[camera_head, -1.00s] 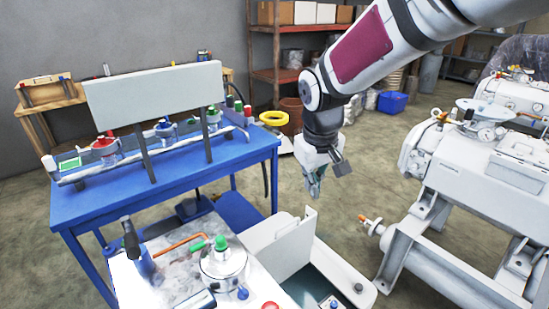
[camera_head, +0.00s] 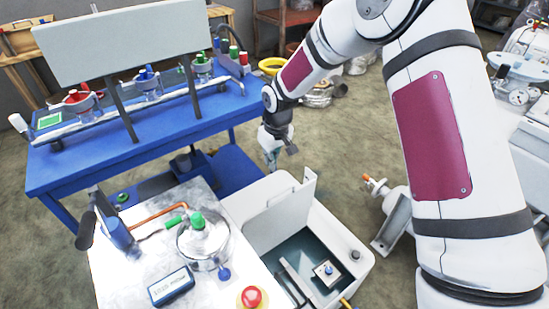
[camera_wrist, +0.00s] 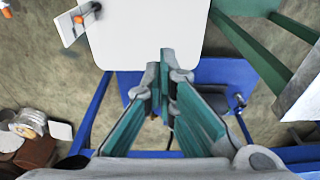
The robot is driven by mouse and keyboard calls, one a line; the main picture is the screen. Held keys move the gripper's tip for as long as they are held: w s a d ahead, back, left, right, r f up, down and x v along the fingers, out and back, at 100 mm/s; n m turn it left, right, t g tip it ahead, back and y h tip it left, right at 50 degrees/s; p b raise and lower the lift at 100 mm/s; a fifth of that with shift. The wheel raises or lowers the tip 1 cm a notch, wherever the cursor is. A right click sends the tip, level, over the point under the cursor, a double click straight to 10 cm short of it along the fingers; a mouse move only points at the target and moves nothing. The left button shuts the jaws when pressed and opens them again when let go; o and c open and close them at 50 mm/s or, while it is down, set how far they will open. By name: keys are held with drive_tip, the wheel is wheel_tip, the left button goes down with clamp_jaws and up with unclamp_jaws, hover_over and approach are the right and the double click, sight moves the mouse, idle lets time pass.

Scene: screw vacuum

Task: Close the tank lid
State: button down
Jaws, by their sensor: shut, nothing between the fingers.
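The tank (camera_head: 350,252) is a pale grey box on the floor beside the marble-topped bench, its dark inside showing. Its lid (camera_head: 280,222) stands open and upright at the tank's back left, with a narrow raised tab (camera_head: 308,182) at its right end. My gripper (camera_head: 271,162) hangs beyond the lid's top edge in the head view, apart from it as far as I can tell. In the wrist view my gripper's green fingers (camera_wrist: 162,72) are together and empty, pointing toward a white panel (camera_wrist: 145,35) that looks like the lid or tank.
The blue workbench (camera_head: 90,155) with valves stands at left. The marble-topped bench (camera_head: 215,285) bears a steel pot (camera_head: 203,245) and a red button (camera_head: 251,297). A white machine with an orange-tipped valve (camera_head: 373,183) is at right. Open floor (camera_head: 340,140) lies behind the tank.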

wheel_tip(320, 180, down, 7)
drive_tip(key=shift+s+d+r+p, duration=0.35)
drive_tip(key=shift+s+d, duration=0.1)
drive_tip(key=shift+s, duration=0.2)
drive_tip(key=shift+s+d+r+p, duration=0.2)
drive_tip(key=shift+s+d+r, duration=0.2)
drive_tip(key=shift+s, duration=0.25)
drive_tip(key=shift+d, duration=0.1)
